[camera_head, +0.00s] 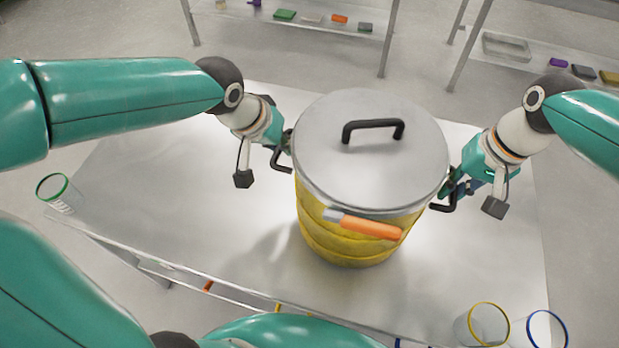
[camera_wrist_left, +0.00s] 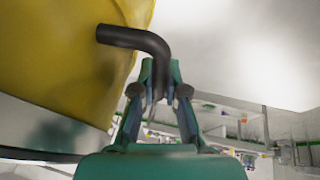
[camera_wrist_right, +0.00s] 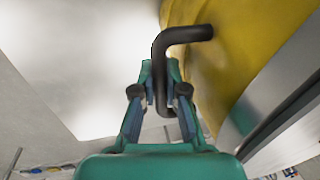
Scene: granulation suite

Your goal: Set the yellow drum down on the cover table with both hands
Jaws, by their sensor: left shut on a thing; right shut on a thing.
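The yellow drum (camera_head: 340,240) is upright over the cover table (camera_head: 180,190), near its middle. It has a grey lid (camera_head: 350,175) with a black top handle, and an orange-handled part on its front. My left gripper (camera_head: 284,152) is shut on the drum's left black side handle, which shows in the left wrist view (camera_wrist_left: 130,37). My right gripper (camera_head: 448,196) is shut on the right side handle, clear in the right wrist view (camera_wrist_right: 180,36). A soft shadow lies left of the drum. I cannot tell whether its base touches the tabletop.
A green-rimmed clear container (camera_head: 55,190) is at the table's left edge. Yellow-rimmed (camera_head: 482,325) and blue-rimmed (camera_head: 545,330) ones are at the front right. Shelves (camera_head: 300,20) with small items stand behind. The tabletop around the drum is clear.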

